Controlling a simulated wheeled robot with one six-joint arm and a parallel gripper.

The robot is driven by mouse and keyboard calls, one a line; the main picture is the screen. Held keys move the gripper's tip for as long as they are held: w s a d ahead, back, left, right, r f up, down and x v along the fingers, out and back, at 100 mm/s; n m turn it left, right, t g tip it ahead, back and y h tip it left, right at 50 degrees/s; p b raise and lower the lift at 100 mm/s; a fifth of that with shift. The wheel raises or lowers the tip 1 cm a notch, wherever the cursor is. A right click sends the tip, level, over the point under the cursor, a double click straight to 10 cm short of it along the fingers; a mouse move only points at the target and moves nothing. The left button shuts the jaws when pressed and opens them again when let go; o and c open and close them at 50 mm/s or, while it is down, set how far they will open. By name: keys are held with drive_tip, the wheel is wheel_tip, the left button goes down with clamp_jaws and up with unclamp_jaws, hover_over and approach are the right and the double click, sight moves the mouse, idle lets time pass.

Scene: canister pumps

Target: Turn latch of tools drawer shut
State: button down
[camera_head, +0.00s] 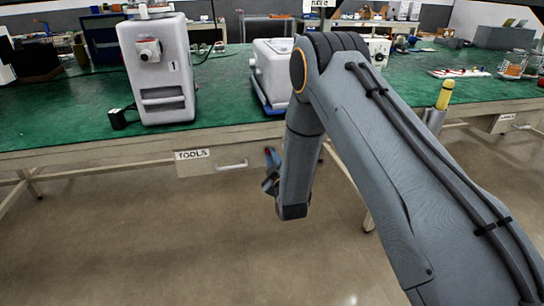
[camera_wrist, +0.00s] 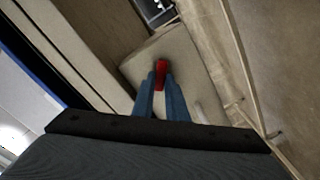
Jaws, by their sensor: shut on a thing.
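The tools drawer (camera_head: 212,162) is a beige box under the front edge of the green workbench, with a TOOLS label and a pale bar handle. It looks closed in the head view. My gripper (camera_head: 270,160) is just right of the drawer, partly hidden by my arm. In the wrist view, the blue fingers of my gripper (camera_wrist: 160,85) are shut on a small red latch (camera_wrist: 161,68). The latch stands against a beige panel (camera_wrist: 185,55) and runs roughly up and down in the picture. Its lower part is hidden between the fingers.
A white canister pump (camera_head: 160,85) stands on the green bench top (camera_head: 60,115) above the drawer. A second pump (camera_head: 270,70) in a blue tray stands to its right, partly behind my arm. A yellow-topped tool (camera_head: 445,95) is at the right. The floor in front is clear.

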drive_tip(key=shift+a+f+n+p, duration=0.1)
drive_tip(key=shift+n+p, duration=0.2)
drive_tip(key=shift+n, duration=1.7)
drive_tip(key=shift+f+n+p, duration=0.1)
drive_tip(key=shift+n+p, duration=0.15)
drive_tip(key=shift+n, duration=1.75)
drive_tip(key=c, duration=1.8)
unclamp_jaws()
drive_tip(key=shift+a, duration=0.1)
drive_tip(key=shift+o, duration=0.2)
drive_tip(key=v, duration=0.8)
